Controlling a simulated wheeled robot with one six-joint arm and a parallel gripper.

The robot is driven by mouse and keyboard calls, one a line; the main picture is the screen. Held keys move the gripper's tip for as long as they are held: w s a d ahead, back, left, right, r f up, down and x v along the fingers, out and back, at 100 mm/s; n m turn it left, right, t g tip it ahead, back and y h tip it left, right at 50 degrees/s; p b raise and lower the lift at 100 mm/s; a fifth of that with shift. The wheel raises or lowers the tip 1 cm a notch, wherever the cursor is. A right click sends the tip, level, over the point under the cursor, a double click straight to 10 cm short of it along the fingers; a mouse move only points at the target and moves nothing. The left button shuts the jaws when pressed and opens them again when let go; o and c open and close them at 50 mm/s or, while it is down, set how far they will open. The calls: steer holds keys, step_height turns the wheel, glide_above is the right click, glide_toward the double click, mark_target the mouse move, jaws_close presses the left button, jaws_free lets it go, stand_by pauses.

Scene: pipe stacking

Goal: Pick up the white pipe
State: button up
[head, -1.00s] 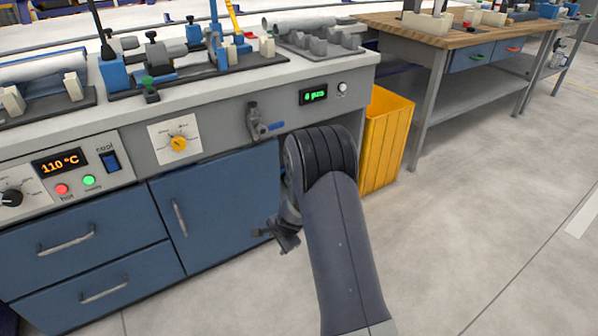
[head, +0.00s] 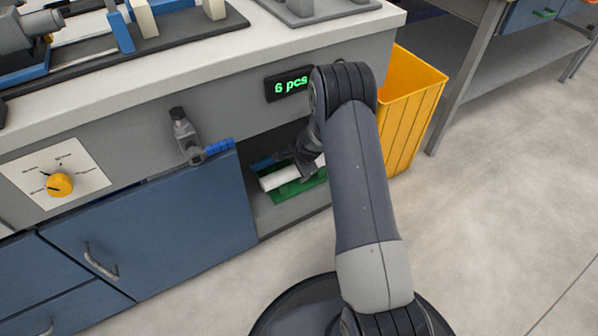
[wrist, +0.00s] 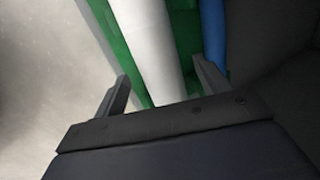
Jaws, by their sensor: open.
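The white pipe (head: 278,178) lies on a green tray (head: 292,190) in an open compartment low in the bench front. In the wrist view the white pipe (wrist: 150,45) runs away from me between the two fingers of my gripper (wrist: 163,85). The fingers stand apart, with a gap on each side of the pipe. In the head view my gripper (head: 296,170) reaches into the compartment at the pipe, and my arm hides part of both.
A blue pipe (wrist: 213,40) lies beside the white one, right of the right finger. A clamp-like fitting with a blue handle (head: 218,147) sticks out above left. A yellow bin (head: 408,105) stands right of the bench. The floor at right is clear.

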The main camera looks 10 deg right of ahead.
steer(key=shift+b+x, duration=0.3)
steer(key=shift+x, duration=0.9)
steer(key=shift+r, duration=0.1)
steer(key=c, duration=1.1)
steer(key=shift+c, duration=0.2)
